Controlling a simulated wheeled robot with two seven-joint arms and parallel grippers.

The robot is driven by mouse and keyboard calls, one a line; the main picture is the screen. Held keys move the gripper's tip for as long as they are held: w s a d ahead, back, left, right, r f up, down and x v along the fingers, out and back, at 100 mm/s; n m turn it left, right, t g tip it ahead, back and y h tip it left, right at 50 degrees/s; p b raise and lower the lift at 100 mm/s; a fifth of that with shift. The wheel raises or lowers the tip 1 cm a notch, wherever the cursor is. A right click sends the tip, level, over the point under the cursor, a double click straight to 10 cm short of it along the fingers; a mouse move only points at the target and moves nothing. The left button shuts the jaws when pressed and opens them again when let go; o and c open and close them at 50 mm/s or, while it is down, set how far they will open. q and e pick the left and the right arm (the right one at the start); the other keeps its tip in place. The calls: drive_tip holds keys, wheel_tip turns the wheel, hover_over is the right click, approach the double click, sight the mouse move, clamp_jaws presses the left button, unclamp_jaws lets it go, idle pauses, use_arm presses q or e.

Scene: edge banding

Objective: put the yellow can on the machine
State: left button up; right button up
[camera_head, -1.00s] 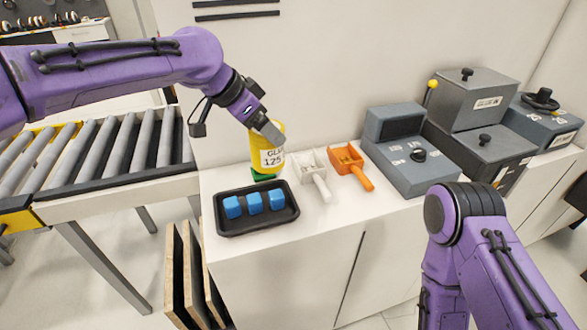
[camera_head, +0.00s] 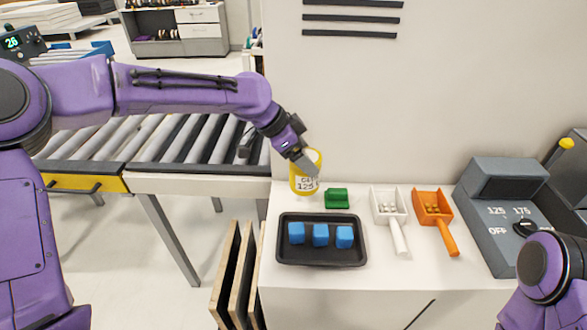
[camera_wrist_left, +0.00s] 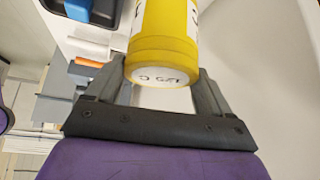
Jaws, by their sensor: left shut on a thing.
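The yellow can (camera_head: 305,172) with a white label is in my left gripper (camera_head: 308,163), above the back left part of the white counter (camera_head: 400,275). In the left wrist view the can (camera_wrist_left: 163,45) sits between the two fingers of my left gripper (camera_wrist_left: 165,85), its white-marked end toward the camera. The grey machine (camera_head: 490,215) with a dial and printed numbers stands at the right of the counter, away from the can. My right arm shows at the lower right, but its gripper is outside the view.
A black tray (camera_head: 322,253) with blue cubes lies at the front left. A green block (camera_head: 337,198), a white scoop (camera_head: 390,215) and an orange scoop (camera_head: 436,215) lie between can and machine. A roller conveyor (camera_head: 190,145) is at the left.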

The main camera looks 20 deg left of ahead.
sight(293, 174)
use_arm(q)
drive_tip(key=a+f, duration=0.1)
drive_tip(key=w+f, duration=0.1)
drive_tip(key=shift+a+f, duration=0.35)
drive_tip(key=shift+a, duration=0.05)
drive_tip(key=f, duration=0.1)
drive_tip(key=s+f+p, duration=0.1)
drive_tip(key=a+f+p, duration=0.1)
drive_tip(key=shift+s+f, duration=0.2)
drive_tip(key=shift+f, duration=0.1)
drive_tip(key=shift+w+f, duration=0.25)
drive_tip(key=shift+w, duration=0.05)
drive_tip(key=o, duration=1.3)
drive_tip(key=shift+c, duration=0.2)
drive_tip(key=shift+s+d+r, duration=0.1)
drive_tip(key=shift+s, duration=0.15)
drive_tip(key=b+v, duration=0.1)
drive_tip(key=v, duration=1)
drive_tip(key=shift+a+r+b, duration=0.25)
drive_tip(key=shift+r+b, duration=0.1)
use_arm(e)
drive_tip(key=shift+w+d+r, duration=0.1)
drive_tip(key=shift+r, duration=0.2)
